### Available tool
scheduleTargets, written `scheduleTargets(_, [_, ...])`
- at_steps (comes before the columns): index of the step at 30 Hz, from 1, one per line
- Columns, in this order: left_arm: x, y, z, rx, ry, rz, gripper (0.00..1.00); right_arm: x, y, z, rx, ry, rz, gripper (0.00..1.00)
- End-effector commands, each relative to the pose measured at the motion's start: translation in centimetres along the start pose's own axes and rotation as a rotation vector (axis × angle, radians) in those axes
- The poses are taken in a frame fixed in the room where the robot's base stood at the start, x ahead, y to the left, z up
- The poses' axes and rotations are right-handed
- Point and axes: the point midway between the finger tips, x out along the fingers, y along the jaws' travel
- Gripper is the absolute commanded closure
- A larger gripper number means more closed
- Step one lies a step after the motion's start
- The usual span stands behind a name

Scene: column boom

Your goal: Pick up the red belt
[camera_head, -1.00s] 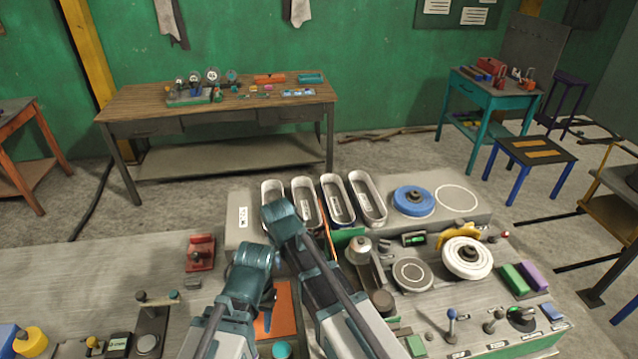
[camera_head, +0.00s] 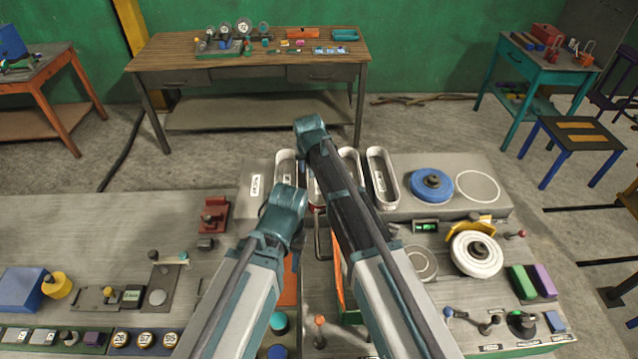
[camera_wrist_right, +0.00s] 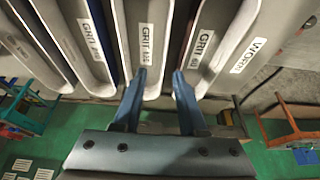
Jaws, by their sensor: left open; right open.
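I cannot clearly make out the red belt. A narrow orange-red strip (camera_head: 338,265) shows between my arms in the head view, and I cannot tell whether it is the belt. Several pale metal trays stand side by side; the rightmost tray (camera_head: 382,178) is partly clear of my right arm. In the right wrist view, the trays carry "GRIT" labels.
A blue disc (camera_head: 432,184) and a white wheel (camera_head: 476,253) lie right of the trays. A red clamp-like part (camera_head: 214,215) stands to the left. Levers and coloured blocks crowd the front right. A wooden workbench (camera_head: 250,45) stands beyond.

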Motion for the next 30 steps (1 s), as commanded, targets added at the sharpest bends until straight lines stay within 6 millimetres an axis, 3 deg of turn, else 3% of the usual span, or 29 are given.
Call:
scheduleTargets(1, [1.5,0.1,-0.1,-0.001,0.001,0.000,0.55,1.6,0.0,0.2,0.000,0.000,0.000,0.59])
scheduleTargets(9, [4.9,0.5,-0.3,0.000,0.002,-0.001,0.55,5.3,-0.1,0.1,0.000,0.000,0.000,0.59])
scheduleTargets(20, [5.5,0.5,-0.4,0.002,0.002,-0.001,0.55,6.0,-0.1,0.0,0.000,0.000,0.000,0.59])
scheduleTargets(30, [9.1,0.8,-0.6,0.009,0.002,-0.002,0.55,10.0,-0.9,-0.1,0.000,-0.001,0.000,0.59])
